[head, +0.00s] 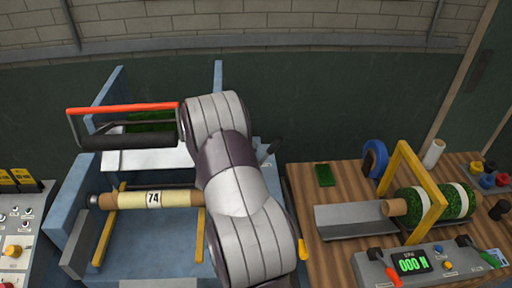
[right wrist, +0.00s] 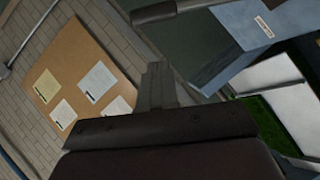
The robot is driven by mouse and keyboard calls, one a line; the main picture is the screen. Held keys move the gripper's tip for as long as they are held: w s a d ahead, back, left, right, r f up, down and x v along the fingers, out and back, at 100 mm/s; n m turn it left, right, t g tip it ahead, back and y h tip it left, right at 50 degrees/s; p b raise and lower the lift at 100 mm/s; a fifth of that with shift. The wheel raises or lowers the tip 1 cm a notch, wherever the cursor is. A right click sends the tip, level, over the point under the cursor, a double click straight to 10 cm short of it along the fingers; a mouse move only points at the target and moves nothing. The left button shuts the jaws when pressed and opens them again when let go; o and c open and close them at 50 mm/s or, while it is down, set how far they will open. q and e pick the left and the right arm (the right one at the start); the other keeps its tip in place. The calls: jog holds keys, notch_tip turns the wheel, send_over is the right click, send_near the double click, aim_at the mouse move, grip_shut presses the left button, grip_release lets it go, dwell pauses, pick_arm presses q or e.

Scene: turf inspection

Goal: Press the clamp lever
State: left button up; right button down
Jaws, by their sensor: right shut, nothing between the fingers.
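A red-topped lever frame (head: 122,108) with a black roller (head: 128,138) below it stands raised over the left bench in the head view. I take it for the clamp lever, but cannot be certain. A dark bar end, likely that roller (right wrist: 155,13), shows at the top of the right wrist view. My right gripper (right wrist: 158,72) is shut and empty, pointing towards the bar, apparently apart from it. In the head view my right arm reaches up beside the frame's right end and mostly hides the gripper. My left gripper is in neither view.
A cream roll marked 74 (head: 153,199) lies across the blue bench frame (head: 120,92). White plates (head: 150,159) and green turf (head: 150,120) lie behind it. A wooden table (head: 300,181) at right holds a yellow frame (head: 398,160), a turf roll (head: 457,201) and a control box (head: 435,262).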

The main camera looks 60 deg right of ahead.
jog(key=b+v, duration=0.1)
jog(key=v, duration=0.6)
jog(key=w+a+f+m+t+y+b, duration=0.2)
jog(key=w+a+f+t+y, duration=0.25)
jog(key=a+f+y, duration=0.65)
pick_arm(q)
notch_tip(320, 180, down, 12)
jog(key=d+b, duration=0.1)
jog(key=b, duration=0.7)
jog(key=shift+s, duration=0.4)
pick_arm(e)
jog(key=s+a+f+n+g+y, duration=0.1)
jog(key=s+a+n, duration=0.1)
jog(key=a, duration=0.4)
jog(key=s+a+f+n+g+y, duration=0.1)
jog(key=s+a+f+n+g, duration=0.1)
jog(key=a, duration=0.5)
jog(key=s+a+f+n+g+y, duration=0.1)
jog(key=s+a+f+g, duration=0.1)
jog(key=s+a, duration=0.2)
jog(key=shift+s+a+n, duration=0.35)
jog(key=shift+a+n, duration=0.05)
jog(key=shift+a, duration=0.75)
